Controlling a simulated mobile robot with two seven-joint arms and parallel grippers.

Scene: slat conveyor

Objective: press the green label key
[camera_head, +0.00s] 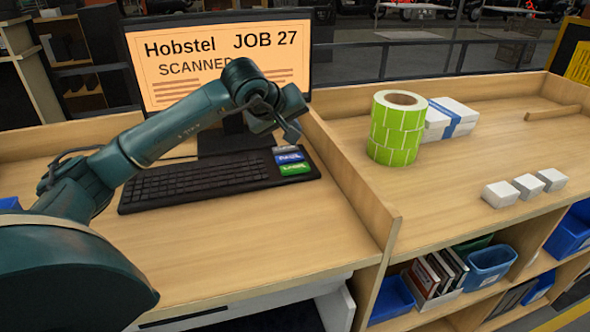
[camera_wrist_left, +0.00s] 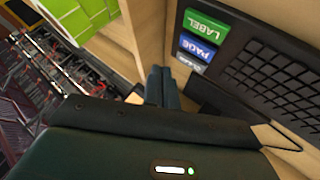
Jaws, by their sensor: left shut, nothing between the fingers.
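The green label key (camera_head: 295,169) is the nearest of three large coloured keys at the right end of the black keyboard (camera_head: 200,182). In the left wrist view the green key (camera_wrist_left: 205,27) reads LABEL, beside the blue PAGE key (camera_wrist_left: 196,49). The blue key (camera_head: 289,158) and a pale grey key (camera_head: 284,149) lie behind it in the head view. My left gripper (camera_head: 293,133) is above and behind these keys, apart from the green one. Its two fingers (camera_wrist_left: 161,86) are together and empty in the left wrist view. My right gripper is not in view.
A monitor (camera_head: 185,82) behind the keyboard shows "Hobstel JOB 27 SCANNED". A wooden divider (camera_head: 350,180) stands right of the keyboard. Beyond it are a green label roll (camera_head: 396,130), white boxes (camera_head: 455,108) and three small white blocks (camera_head: 527,186). The desk before the keyboard is clear.

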